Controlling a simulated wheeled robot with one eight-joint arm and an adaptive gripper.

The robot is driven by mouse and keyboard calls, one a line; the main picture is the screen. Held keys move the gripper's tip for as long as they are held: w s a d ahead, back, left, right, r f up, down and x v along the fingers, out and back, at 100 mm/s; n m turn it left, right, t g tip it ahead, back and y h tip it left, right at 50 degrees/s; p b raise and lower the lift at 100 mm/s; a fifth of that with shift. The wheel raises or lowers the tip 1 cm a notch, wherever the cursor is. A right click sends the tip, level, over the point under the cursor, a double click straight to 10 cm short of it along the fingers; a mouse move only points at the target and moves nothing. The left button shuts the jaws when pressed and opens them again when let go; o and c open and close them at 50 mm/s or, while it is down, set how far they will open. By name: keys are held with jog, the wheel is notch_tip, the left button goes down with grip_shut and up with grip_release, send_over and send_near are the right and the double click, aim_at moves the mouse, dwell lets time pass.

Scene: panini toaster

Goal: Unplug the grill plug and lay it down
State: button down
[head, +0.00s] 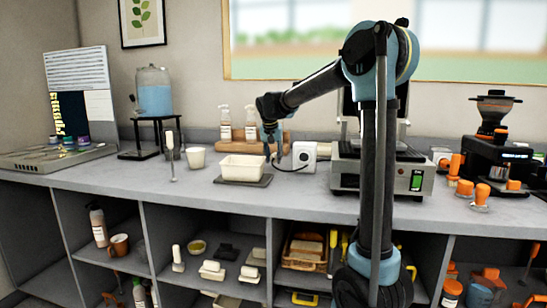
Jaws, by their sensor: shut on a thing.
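The panini grill (380,174) stands on the counter behind my arm, with a green lit switch on its front; my arm hides part of it. A white socket box (304,155) stands to its left. My gripper (277,158) points down just left of the box, shut on a small dark thing that looks like the grill plug. The plug is too small and dark to make out clearly. A dark cord seems to run low in front of the box. I cannot tell whether the plug still touches the socket.
A white tub (243,168) on a dark mat stands just left of my gripper. Pump bottles (224,124) stand behind on a wooden stand. A white cup (196,158) is further left. A coffee grinder (494,145) and orange-topped items stand right. The counter's front strip (270,199) is clear.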

jog(key=shift+f, duration=1.5)
jog(key=c, duration=1.1)
grip_release()
jog(key=shift+o, duration=0.2)
jog(key=shift+v, duration=1.5)
jog(key=shift+r, duration=0.1)
jog(key=v, duration=1.1)
jog(key=shift+r, duration=0.35)
jog(key=shift+s, duration=0.15)
